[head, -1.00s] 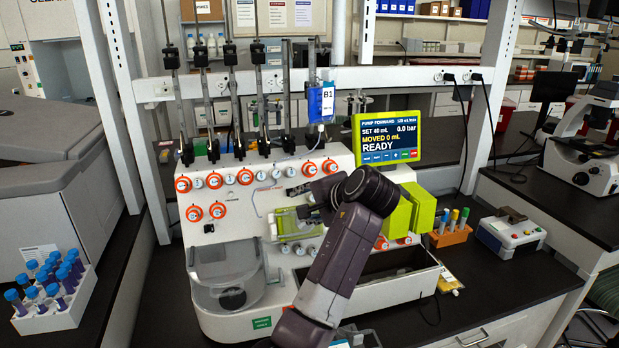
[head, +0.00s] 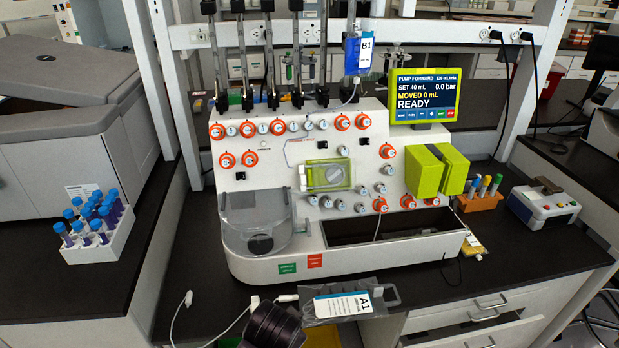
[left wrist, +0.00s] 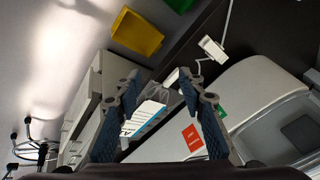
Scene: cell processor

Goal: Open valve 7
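The white cell processor (head: 290,232) carries rows of round valve knobs. Several knobs have orange rings, such as those in the upper row (head: 277,127), a lower pair (head: 250,158) and one by the green blocks (head: 387,151). Grey knobs (head: 360,188) sit around the green-framed clamp (head: 324,174). The knob numbers are too small to read, so I cannot tell which is valve 7. My left gripper (left wrist: 158,80) is open and empty in the left wrist view, off the processor's front. A dark arm part of mine shows at the head view's bottom edge. My right gripper is out of view.
The A1 bag (head: 343,303) lies at the bench's front edge. A screen (head: 425,95) reads READY. A blue B1 bag (head: 357,58) hangs above the valves. Tube racks stand left (head: 120,237) and right (head: 480,201). A yellow bin (left wrist: 137,32) shows in the left wrist view.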

